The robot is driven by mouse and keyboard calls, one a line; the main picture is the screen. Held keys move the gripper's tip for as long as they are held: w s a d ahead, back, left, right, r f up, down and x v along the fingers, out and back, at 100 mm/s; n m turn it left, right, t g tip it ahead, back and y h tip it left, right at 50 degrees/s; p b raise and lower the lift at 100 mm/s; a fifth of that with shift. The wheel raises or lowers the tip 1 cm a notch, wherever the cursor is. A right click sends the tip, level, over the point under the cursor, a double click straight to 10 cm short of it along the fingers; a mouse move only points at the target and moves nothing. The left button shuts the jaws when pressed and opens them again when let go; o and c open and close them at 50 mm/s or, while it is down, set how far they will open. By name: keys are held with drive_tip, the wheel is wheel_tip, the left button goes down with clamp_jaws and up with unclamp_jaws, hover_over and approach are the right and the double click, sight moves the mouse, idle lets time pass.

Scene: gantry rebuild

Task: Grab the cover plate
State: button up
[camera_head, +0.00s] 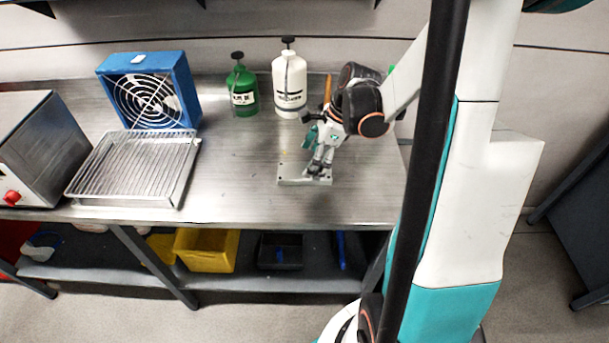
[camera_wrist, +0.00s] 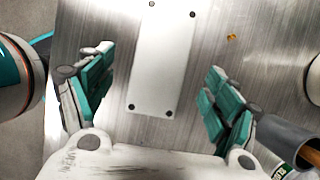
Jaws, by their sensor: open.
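The cover plate (camera_wrist: 160,62) is a flat pale rectangle with dark holes near its corners, lying on the metal bench top. In the wrist view it lies between the two fingers of my gripper (camera_wrist: 157,95), which are open and apart from its long edges. In the head view the plate (camera_head: 290,181) lies near the front of the bench, partly hidden by my gripper (camera_head: 321,165), which is over it. I cannot tell the exact height of the fingers above the bench.
A white bottle (camera_head: 290,84) and a green bottle (camera_head: 242,92) stand at the back. A blue fan (camera_head: 149,90) and a wire rack (camera_head: 137,166) are to the left, beside a metal box (camera_head: 38,148). A yellow bin (camera_head: 207,250) is on the lower shelf. Bench left of the plate is clear.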

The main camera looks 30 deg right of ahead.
sight(289, 173)
drive_tip(key=b+x, duration=0.1)
drive_tip(key=x, duration=0.3)
drive_tip(key=shift+w, duration=0.1)
drive_tip(key=shift+c, duration=0.3)
drive_tip(key=shift+d, duration=0.1)
drive_tip(key=c, duration=1.7)
drive_tip(key=shift+r, duration=0.15)
